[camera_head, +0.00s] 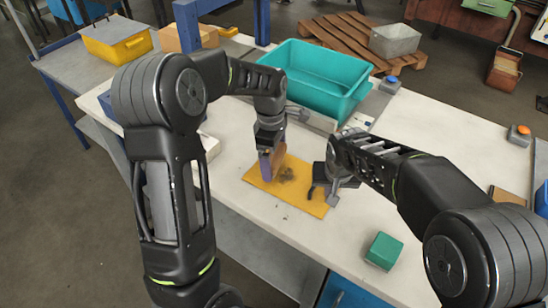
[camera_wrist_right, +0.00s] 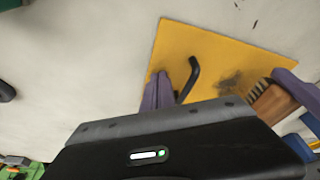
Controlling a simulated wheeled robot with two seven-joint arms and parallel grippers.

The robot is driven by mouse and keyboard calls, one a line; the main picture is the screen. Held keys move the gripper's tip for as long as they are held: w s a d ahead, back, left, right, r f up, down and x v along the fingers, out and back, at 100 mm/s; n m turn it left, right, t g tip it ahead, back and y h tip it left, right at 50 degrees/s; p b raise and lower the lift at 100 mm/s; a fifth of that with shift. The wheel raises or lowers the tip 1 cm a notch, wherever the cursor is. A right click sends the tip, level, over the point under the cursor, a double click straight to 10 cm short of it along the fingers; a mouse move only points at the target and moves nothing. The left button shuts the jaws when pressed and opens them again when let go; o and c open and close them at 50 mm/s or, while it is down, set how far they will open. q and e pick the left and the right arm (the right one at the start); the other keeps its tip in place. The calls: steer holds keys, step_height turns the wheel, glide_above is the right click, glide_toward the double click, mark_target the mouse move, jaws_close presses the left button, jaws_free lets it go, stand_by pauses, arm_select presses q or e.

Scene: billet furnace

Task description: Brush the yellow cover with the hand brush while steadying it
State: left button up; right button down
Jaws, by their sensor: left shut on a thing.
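The yellow cover (camera_head: 262,184) lies flat on the white bench, with a dark smudge of dirt near its middle. It also shows in the right wrist view (camera_wrist_right: 205,45), with a black bent handle (camera_wrist_right: 193,75) on it. My left gripper (camera_head: 270,148) is shut on the hand brush (camera_head: 278,157), whose bristles are at the dark patch. The brush's wooden body (camera_wrist_right: 275,103) and bristles also show in the right wrist view. My right gripper (camera_wrist_right: 158,92) has its purple fingers close together over the cover, beside the handle. Whether the fingertips touch the cover is unclear.
A teal bin (camera_head: 310,82) stands behind the cover. A green block (camera_head: 383,250) lies near the bench's front edge. Blue (camera_head: 390,84) and orange (camera_head: 519,134) buttons sit further back and right. A yellow bin (camera_head: 116,42) stands on the left table.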

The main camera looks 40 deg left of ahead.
mark_target(297, 183)
arm_select(q)
steer(key=shift+f, duration=1.3)
stand_by(0.6)
steer(key=shift+w+d+r, duration=0.1)
steer(key=shift+w+d, duration=0.05)
steer(key=shift+d, duration=1.65)
steer(key=shift+d, duration=0.1)
steer(key=shift+w+d, duration=0.1)
steer(key=shift+d, duration=1.75)
steer(key=shift+f, duration=0.2)
steer(key=shift+r, duration=0.15)
